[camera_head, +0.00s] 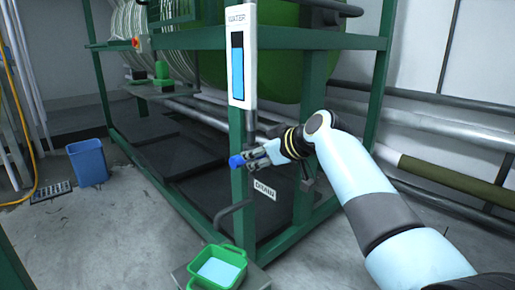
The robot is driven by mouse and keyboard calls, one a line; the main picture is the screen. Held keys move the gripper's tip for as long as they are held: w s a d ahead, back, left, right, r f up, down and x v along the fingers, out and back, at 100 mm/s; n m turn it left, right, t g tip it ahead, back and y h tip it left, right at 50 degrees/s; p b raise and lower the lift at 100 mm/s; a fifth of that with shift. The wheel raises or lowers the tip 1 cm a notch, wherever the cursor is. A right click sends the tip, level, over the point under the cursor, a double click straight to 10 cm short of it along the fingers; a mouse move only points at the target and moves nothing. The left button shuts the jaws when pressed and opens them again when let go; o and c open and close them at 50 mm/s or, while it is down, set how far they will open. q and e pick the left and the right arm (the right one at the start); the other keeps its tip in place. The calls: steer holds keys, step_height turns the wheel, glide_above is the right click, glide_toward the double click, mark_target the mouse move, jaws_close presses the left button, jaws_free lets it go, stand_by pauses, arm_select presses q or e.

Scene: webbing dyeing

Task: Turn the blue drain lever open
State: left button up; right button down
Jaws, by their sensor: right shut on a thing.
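The blue drain lever (236,161) shows as a short blue end in front of the green frame post, just above the white DRAIN label (265,189). My right gripper (250,157) comes in from the right and is shut on the lever, its fingers around the part behind the blue end. The rest of the lever and its pivot are hidden by the fingers. My left gripper is not in view.
A water gauge (238,70) with a blue column hangs on the green frame (310,140). A green basin (196,282) with pale liquid stands below a bent grey pipe (236,208). A blue bin (88,162) stands on the floor at left, by a floor grate (50,191).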

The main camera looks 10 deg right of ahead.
arm_select(q)
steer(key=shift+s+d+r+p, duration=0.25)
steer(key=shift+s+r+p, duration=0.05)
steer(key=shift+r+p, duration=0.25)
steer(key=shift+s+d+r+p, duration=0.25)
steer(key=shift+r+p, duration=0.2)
steer(key=shift+p, duration=0.1)
arm_select(e)
steer(key=shift+w+a+r+g+h, duration=0.2)
steer(key=shift+r+g+h, duration=0.1)
steer(key=shift+r+g, duration=0.2)
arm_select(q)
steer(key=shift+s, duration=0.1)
arm_select(e)
steer(key=shift+f, duration=0.1)
steer(key=c, duration=1.2)
jaws_free()
steer(key=shift+o, duration=0.2)
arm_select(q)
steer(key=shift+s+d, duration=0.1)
arm_select(e)
steer(key=v, duration=1.2)
